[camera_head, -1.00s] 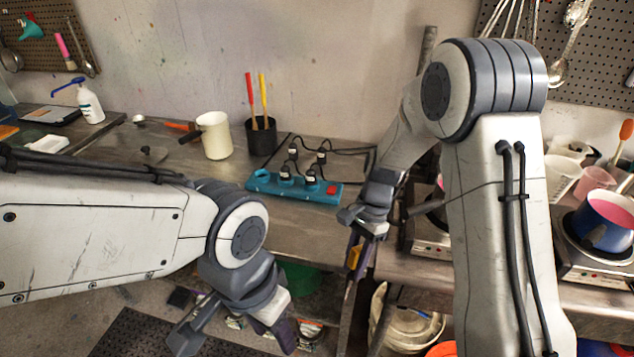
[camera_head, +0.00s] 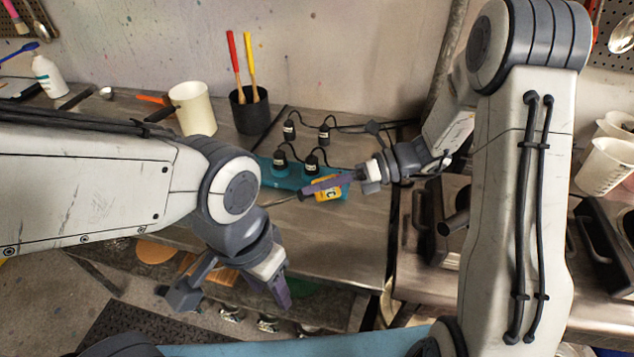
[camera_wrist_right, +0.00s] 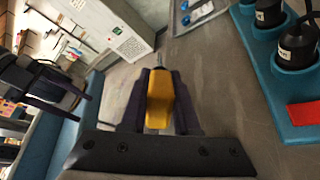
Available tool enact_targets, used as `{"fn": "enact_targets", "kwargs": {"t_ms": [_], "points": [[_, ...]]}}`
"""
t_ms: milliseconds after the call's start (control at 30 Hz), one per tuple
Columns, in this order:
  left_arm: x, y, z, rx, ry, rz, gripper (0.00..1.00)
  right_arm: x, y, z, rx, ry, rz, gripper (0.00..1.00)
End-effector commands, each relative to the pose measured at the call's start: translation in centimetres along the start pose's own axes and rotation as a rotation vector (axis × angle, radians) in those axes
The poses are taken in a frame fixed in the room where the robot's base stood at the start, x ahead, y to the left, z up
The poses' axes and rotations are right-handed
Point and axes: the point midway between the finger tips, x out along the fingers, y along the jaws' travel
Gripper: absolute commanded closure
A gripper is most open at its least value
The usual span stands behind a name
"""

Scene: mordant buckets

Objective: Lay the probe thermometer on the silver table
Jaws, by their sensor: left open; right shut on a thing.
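The probe thermometer (camera_head: 328,190) has a yellow body with a small display and a thin metal probe pointing left. My right gripper (camera_head: 318,187) is shut on its body and holds it over the silver table (camera_head: 335,245), in front of the blue power strip. In the right wrist view, the yellow body (camera_wrist_right: 160,98) sits between the two dark fingers, with the probe pointing away. The fingers partly hide the body in the head view. My left gripper (camera_head: 232,296) is open and empty, low in front of the table's front edge.
The blue power strip (camera_head: 283,172) with black plugs and cables lies behind the thermometer. A black cup (camera_head: 250,112) with red and yellow handles and a white jug (camera_head: 193,108) stand further back. The table's front middle is clear. Hotplates (camera_head: 450,215) stand at the right.

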Motion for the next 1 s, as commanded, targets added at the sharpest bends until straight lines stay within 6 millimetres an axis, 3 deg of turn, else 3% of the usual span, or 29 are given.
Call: {"fn": "enact_targets", "kwargs": {"t_ms": [800, 1000], "points": [[7.7, -0.6, 0.4, 0.0, 0.0, 0.0, 0.5, 2.1, -4.4, -4.3, -0.003, 0.006, 0.002, 1.0], [7.6, -0.6, 0.4, 0.0, 0.0, 0.0, 0.5, 2.6, -5.5, -5.3, -0.001, 0.006, 0.002, 1.0]]}}
